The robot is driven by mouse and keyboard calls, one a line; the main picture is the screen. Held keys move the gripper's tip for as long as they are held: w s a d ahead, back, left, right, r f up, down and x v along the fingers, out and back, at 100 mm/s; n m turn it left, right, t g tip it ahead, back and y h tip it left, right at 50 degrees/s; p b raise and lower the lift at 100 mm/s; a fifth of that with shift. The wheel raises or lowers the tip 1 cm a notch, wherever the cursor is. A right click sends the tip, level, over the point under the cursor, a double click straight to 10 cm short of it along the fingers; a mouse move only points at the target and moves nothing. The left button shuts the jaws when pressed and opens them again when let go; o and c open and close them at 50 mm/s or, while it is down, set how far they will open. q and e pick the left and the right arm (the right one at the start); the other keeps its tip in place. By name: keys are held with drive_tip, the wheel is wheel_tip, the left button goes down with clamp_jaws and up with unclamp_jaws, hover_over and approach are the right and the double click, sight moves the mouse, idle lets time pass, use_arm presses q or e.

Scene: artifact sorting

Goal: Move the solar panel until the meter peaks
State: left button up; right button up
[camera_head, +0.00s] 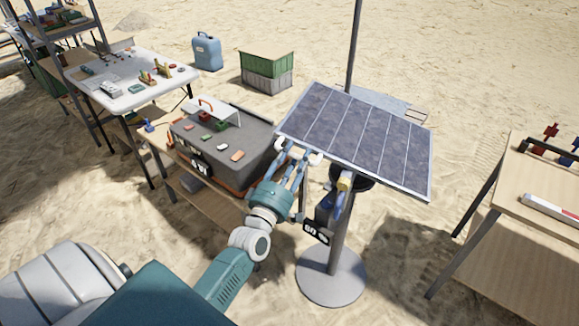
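The solar panel (360,138) is a dark blue tilted sheet with a pale frame, on a grey post with a round base (331,278). A small dark sign (316,232) with white figures hangs at the post; it may be the meter, and its figures are too small to read surely. My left gripper (299,153) is at the panel's lower left edge, its two pale fingertips apart along that edge. I cannot tell whether they grip it. A blue and yellow part (344,186) shows below the panel. My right gripper is not in view.
A grey-topped case (246,141) with small items stands on a wooden bench left of the panel. A white table (130,97) is at the back left. A wooden table (545,185) stands at right. Sand between the post and the right table is clear.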

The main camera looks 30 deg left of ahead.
use_arm(q)
drive_tip(key=v, duration=1.1)
drive_tip(key=shift+s, duration=0.3)
